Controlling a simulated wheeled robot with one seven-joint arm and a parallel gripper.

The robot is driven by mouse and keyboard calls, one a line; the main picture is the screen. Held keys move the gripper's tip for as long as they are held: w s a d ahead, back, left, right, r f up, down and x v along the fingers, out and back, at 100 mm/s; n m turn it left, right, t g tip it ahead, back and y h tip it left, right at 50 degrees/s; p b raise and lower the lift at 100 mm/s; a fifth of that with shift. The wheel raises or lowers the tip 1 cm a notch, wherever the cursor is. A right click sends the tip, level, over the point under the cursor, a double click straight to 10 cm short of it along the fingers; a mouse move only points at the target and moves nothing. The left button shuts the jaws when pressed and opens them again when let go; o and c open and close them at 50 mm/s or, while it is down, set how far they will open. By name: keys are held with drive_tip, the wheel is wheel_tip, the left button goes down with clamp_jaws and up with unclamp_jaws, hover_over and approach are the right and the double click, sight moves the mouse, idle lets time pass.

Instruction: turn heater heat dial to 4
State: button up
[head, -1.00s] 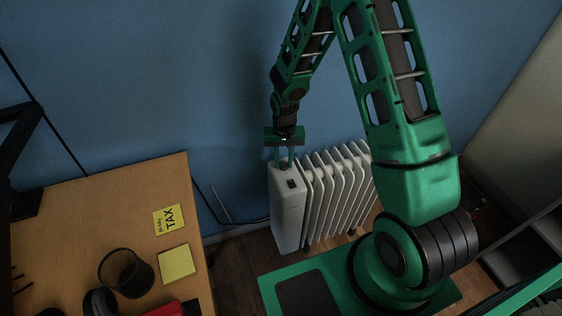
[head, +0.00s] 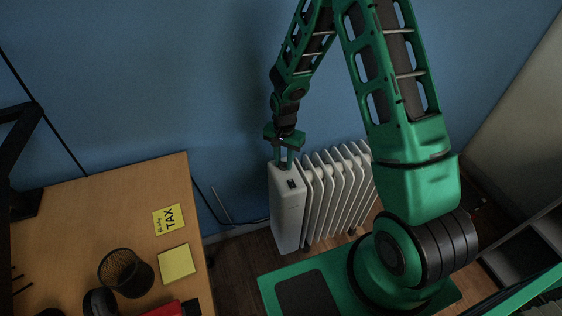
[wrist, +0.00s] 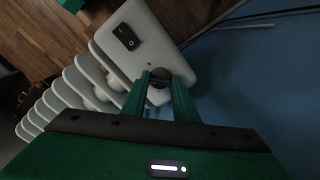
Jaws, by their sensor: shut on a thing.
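The heater (head: 287,215) is a white oil radiator with fins, standing on the floor by the blue wall. My gripper (head: 286,162) points down at the panel. In the wrist view its two green fingers (wrist: 160,90) are shut on the dial, one on each side. The dial's markings are not readable, and it is mostly hidden in the head view.
A wooden desk (head: 110,215) stands at the left with a mesh cup (head: 125,273), a yellow note pad (head: 177,262) and a TAX note (head: 168,219). A dark shelf unit (head: 520,250) is at the right. Wooden floor shows between desk and heater.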

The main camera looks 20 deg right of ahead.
drive_tip(key=shift+a, duration=0.1)
drive_tip(key=o, duration=1.1)
drive_tip(key=shift+c, duration=0.2)
drive_tip(key=shift+r, duration=0.15)
wheel_tip(320, 180, up, 10)
drive_tip(key=shift+r, duration=0.25)
